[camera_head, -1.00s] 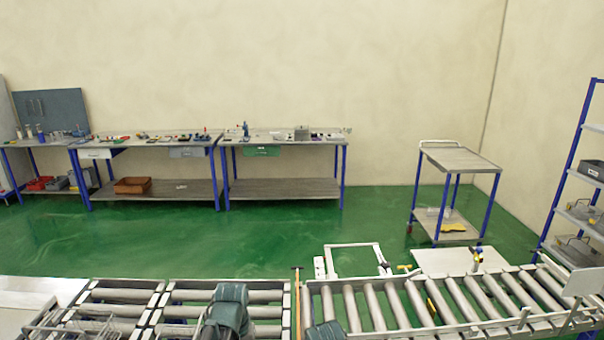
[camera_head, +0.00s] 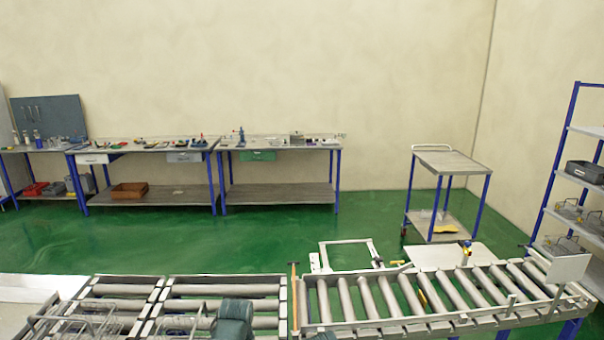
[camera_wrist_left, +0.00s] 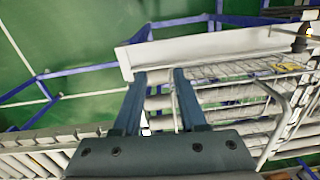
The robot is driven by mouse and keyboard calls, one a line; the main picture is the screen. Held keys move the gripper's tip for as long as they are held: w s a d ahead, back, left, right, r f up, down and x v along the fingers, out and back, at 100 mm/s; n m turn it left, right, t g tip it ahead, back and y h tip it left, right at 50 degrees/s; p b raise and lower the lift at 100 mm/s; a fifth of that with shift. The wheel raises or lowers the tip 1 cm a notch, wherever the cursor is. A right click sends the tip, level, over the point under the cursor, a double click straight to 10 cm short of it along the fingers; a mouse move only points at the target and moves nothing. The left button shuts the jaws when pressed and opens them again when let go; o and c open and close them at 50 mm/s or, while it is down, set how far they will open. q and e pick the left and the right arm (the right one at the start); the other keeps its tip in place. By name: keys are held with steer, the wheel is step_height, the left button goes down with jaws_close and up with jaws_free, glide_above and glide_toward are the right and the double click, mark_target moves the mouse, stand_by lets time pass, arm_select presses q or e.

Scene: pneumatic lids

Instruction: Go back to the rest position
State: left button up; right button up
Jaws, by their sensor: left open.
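My left gripper (camera_wrist_left: 158,78) shows in the left wrist view with its two blue-grey fingers apart and nothing between them. It points over a white panel edge and the roller conveyor. In the head view only dark green-grey parts of my arm show at the bottom centre; no fingertips are visible there. My right gripper is not in view.
A roller conveyor (camera_head: 226,290) runs across the front, with a wire basket (camera_head: 70,326) at its left end and a white frame (camera_head: 345,254) behind it. Workbenches (camera_head: 280,190), a cart (camera_head: 446,162) and a shelf rack (camera_head: 560,160) stand further back. Green floor between is clear.

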arm_select(q)
steer(key=s+d+f+m+y+b, duration=0.1)
steer(key=s+d+f+m+b, duration=0.2)
steer(key=s+d+f+b, duration=0.5)
step_height(320, 180, down, 4)
steer(key=s+b, duration=0.1)
steer(key=b, duration=0.2)
steer(key=shift+s+d+m, duration=0.2)
steer(key=shift+s+m, duration=0.1)
steer(key=shift+s, duration=0.05)
steer(key=shift+r, duration=0.1)
